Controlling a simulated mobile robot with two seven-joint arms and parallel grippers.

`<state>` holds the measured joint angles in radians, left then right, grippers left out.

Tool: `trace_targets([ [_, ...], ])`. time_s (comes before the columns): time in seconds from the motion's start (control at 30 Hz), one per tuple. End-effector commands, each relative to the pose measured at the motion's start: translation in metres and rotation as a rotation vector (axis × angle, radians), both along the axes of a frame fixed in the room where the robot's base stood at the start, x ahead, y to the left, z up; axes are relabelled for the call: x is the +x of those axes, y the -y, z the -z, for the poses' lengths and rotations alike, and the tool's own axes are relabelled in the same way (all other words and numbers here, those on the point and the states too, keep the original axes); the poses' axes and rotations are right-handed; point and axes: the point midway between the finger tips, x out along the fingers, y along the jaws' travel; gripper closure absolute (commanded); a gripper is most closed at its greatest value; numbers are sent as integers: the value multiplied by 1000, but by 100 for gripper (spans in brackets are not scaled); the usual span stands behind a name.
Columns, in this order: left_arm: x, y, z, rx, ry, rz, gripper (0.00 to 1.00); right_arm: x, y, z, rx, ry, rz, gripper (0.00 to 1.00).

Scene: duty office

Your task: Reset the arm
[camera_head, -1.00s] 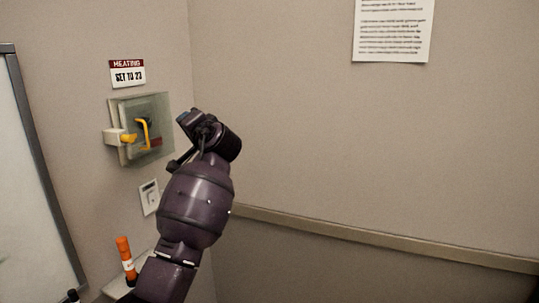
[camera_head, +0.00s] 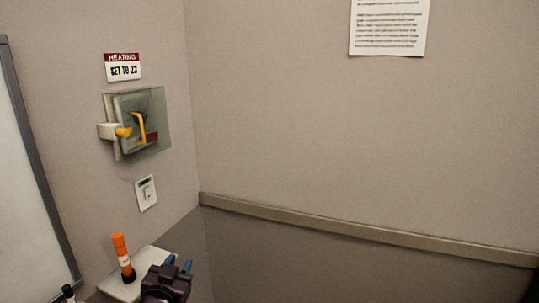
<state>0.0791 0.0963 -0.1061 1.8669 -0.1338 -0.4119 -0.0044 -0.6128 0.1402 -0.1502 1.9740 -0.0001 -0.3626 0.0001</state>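My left gripper (camera_head: 178,264) is low in the view, beside the small shelf by the wall. Its two bluish fingertips stand apart with nothing seen between them, so it looks open and empty. Most of the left arm is below the bottom edge of the picture.
An orange-and-white stick (camera_head: 121,254) with a dark base stands on the pale shelf (camera_head: 150,256), just left of my gripper. Above are a switch plate (camera_head: 146,193), a wall box with a yellow handle (camera_head: 160,112) and a heating sign (camera_head: 123,70). A wall rail (camera_head: 370,232) runs right.

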Motion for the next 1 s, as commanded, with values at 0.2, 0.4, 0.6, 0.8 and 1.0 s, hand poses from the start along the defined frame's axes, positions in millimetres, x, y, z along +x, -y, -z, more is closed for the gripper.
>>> trace_targets([
  [0.2, -77, -19, 77, -94, -117, -3, 66, 1, 0, 3, -1, 4, -1, 100],
  [0.4, -154, -36, 144, -125, -266, -37, 66, 3, 0, 5, -1, 7, -2, 100],
  [0.6, -231, -52, 202, -119, -420, -87, 66, 4, 0, 8, -2, 10, -3, 100],
  [0.8, -274, -60, 229, -118, -502, -116, 66, 4, 0, 8, -2, 12, -3, 100],
  [1.0, -281, -62, 233, -118, -515, -121, 66, 5, 0, 8, -2, 12, -3, 100],
])
